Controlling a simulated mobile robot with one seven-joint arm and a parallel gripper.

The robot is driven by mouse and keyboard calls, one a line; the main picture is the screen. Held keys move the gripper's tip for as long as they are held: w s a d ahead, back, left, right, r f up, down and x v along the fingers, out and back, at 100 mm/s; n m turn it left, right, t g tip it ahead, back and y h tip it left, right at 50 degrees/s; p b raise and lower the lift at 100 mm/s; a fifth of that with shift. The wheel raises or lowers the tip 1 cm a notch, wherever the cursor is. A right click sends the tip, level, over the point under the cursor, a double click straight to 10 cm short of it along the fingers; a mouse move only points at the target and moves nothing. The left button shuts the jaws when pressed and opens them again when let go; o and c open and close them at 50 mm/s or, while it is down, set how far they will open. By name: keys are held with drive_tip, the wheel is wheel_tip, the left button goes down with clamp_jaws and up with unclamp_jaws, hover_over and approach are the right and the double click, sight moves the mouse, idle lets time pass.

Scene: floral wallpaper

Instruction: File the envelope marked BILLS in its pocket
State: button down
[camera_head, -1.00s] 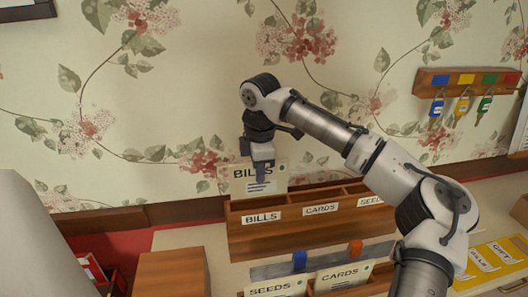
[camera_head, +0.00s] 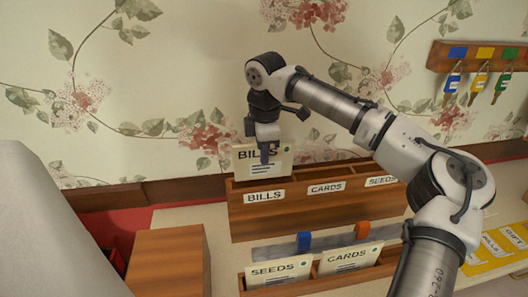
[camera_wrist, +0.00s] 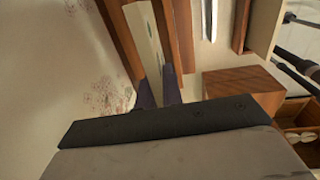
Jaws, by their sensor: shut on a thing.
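The BILLS envelope (camera_head: 278,162) is cream with dark print and is upright in the head view, at the left end of the wooden pocket rack (camera_head: 330,217). My gripper (camera_head: 264,155) is shut on its top edge. The envelope's lower edge is hidden behind the rack's front, above the pocket label BILLS (camera_head: 265,197). How deep it sits in the pocket cannot be told. Pockets labelled CARDS (camera_head: 326,187) and SEEDS (camera_head: 381,181) lie to the right. In the wrist view, the envelope (camera_wrist: 146,45) runs edge-on from between the fingers (camera_wrist: 158,90).
A lower front holder carries the SEEDS envelope (camera_head: 278,272) and the CARDS envelope (camera_head: 349,258). Keys hang from a rack (camera_head: 480,60) on the wall.

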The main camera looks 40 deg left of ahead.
sight(265, 167)
idle(0.4)
drive_tip(key=shift+w+f+b, duration=0.1)
drive_tip(key=shift+f+b, duration=0.6)
drive_tip(key=shift+f, duration=1.85)
drive_tip(key=c, duration=1.5)
unclamp_jaws()
drive_tip(key=r, duration=0.4)
drive_tip(key=r+b, duration=0.1)
drive_tip(key=r, duration=0.4)
drive_tip(key=s+d+r, duration=0.1)
drive_tip(key=r, duration=0.3)
drive_tip(key=shift+r+b, duration=0.35)
drive_tip(key=shift+b, duration=0.05)
